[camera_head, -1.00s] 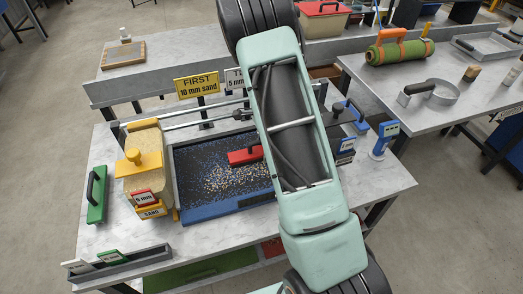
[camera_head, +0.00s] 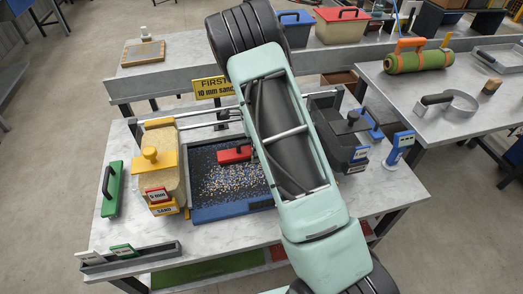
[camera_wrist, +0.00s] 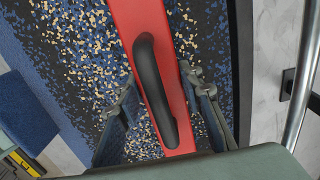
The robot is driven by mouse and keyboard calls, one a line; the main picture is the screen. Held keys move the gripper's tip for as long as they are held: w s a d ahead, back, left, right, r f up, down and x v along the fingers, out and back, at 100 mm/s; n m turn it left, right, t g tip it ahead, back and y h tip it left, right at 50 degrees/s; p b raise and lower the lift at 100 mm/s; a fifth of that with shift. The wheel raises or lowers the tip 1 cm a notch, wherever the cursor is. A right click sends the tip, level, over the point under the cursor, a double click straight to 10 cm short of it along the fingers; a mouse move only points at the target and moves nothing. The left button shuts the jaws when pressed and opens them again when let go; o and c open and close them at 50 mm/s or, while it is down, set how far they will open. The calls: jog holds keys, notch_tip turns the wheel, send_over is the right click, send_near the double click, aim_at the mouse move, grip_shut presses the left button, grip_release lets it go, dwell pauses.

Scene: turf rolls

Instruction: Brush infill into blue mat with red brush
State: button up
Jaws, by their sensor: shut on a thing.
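The blue mat (camera_head: 232,209) lies on the near table in a dark frame, with tan and blue infill grains strewn over its middle. The red brush (camera_head: 235,154) lies across the far part of the mat. In the wrist view the red brush (camera_wrist: 130,18) has a black handle (camera_wrist: 155,88). My gripper (camera_wrist: 163,108) has one finger on each side of this handle and is shut on it. In the head view my own arm hides the gripper and the right part of the mat.
A dark hopper (camera_head: 343,140) stands at the right. A sign (camera_head: 212,88) stands behind. The table's front right is clear.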

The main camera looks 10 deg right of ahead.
jog(key=shift+w+a, duration=0.65)
jog(key=shift+a, duration=0.7)
jog(key=shift+w+a, duration=0.65)
jog(key=shift+a, duration=0.75)
jog(key=shift+w+a, duration=0.65)
jog(key=shift+a, duration=0.7)
jog(key=shift+d, duration=1.6)
jog(key=shift+a, duration=0.1)
jog(key=shift+a, duration=1.5)
jog(key=shift+d+b, duration=1.3)
jog(key=shift+d, duration=6.65)
